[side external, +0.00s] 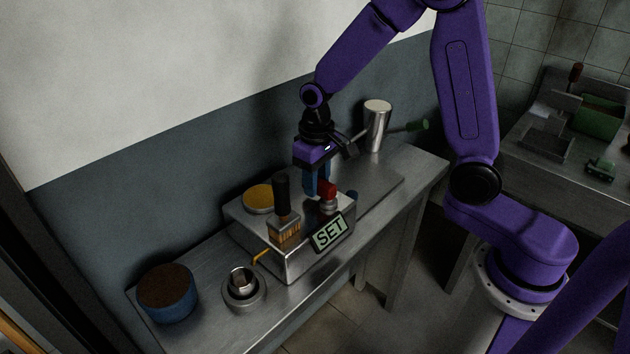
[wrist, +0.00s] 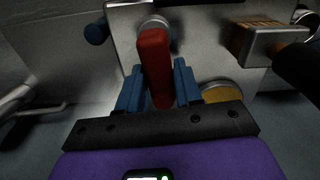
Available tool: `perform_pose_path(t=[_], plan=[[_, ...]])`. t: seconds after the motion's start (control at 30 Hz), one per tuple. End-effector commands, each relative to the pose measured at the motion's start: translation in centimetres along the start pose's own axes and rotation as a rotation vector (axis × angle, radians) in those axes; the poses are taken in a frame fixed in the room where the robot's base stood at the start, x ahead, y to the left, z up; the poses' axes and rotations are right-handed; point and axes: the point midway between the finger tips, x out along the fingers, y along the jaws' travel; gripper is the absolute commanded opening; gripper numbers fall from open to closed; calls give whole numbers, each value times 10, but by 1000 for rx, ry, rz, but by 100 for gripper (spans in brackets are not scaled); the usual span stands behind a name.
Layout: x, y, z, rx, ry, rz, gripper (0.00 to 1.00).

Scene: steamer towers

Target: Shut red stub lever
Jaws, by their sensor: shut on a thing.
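The red stub lever (side external: 328,188) stands on top of the steel machine box (side external: 293,262), near its right end, behind the "SET" sign (side external: 330,232). In the wrist view the red lever (wrist: 154,62) runs from a round silver mount (wrist: 155,20) down between my two blue fingers. My gripper (side external: 314,186) is at the lever in the side view, and its fingers flank the lever in the wrist view (wrist: 158,88). It is shut on the lever. The fingers partly hide the lever's contact sides.
A brush (side external: 283,228) with a dark handle stands on the box's front, and a yellow round lid (side external: 260,198) is behind it. A blue knob (wrist: 97,32) is beside the lever. A steel cylinder (side external: 376,125), a blue tub (side external: 167,292) and a small cup (side external: 242,282) stand on the bench.

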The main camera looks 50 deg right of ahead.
Motion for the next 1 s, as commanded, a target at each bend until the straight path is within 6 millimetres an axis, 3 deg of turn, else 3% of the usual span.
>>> perform_pose_path(t=[0.3, 0.83, 0.87, 0.9, 1.0], plan=[[-1, 4, 0, 114, 1, 0, 4], [-1, 5, 0, 136, 1, -1, 4], [-1, 5, 0, 136, 1, -1, 44], [-1, 5, 0, 136, 1, -1, 55], [0, 5, 0, 134, 1, 0, 55]])
